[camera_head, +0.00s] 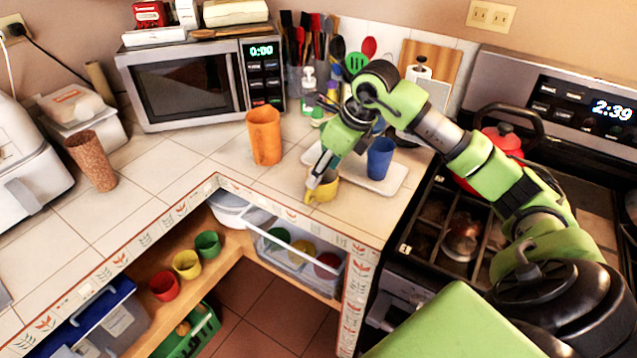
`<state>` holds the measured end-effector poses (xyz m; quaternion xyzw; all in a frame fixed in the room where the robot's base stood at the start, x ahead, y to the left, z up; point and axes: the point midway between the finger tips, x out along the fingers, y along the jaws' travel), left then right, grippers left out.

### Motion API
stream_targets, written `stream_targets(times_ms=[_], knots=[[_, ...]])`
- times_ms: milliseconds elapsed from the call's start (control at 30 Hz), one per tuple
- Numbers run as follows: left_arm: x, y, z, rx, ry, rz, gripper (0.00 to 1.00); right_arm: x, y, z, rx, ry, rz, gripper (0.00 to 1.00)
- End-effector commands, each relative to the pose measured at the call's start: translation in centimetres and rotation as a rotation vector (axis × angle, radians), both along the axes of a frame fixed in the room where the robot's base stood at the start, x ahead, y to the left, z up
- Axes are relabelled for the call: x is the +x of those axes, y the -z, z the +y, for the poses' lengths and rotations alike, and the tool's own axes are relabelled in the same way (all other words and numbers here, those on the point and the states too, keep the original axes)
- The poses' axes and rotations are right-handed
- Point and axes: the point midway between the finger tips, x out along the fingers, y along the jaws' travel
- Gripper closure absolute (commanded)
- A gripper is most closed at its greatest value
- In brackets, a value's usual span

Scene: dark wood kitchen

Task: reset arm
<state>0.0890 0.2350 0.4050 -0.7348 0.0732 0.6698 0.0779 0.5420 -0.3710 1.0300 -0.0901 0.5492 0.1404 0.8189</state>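My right arm comes in from the right side and reaches over the counter. My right gripper (318,178) points down at a yellow mug (325,191) near the counter's front edge. Its fingertips overlap the mug's rim in the picture. I cannot tell whether the fingers are closed on the mug or apart from it. The mug stands upright, partly hidden behind the gripper. My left gripper is not in view.
A blue cup (380,158) stands on a white tray (392,184) beside the mug. An orange cup (264,137) is to the left. The stove (560,190) with a red pot (503,138) is at right. The counter's left-middle (150,185) is clear.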

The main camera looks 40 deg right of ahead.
Motion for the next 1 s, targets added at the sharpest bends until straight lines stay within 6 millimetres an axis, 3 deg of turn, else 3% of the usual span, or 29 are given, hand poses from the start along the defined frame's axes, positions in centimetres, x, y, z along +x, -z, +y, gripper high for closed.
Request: stream_targets(times_ms=[200, 733, 867, 967, 1000], knots=[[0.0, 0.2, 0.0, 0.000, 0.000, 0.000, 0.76, -0.4, -0.9, -0.1, 0.000, 0.000, 0.001, 0.50], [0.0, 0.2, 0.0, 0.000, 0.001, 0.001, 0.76, -0.3, -0.8, 0.4, 0.013, -0.008, -0.003, 0.50], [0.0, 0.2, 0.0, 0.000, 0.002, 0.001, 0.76, 0.2, -0.2, 4.4, 0.120, -0.061, -0.041, 0.50], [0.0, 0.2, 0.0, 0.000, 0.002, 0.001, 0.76, 0.5, -0.2, 10.7, 0.307, -0.129, -0.101, 0.50], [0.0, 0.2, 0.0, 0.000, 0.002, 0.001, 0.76, 0.4, -0.6, 13.7, 0.406, -0.153, -0.131, 0.50]])
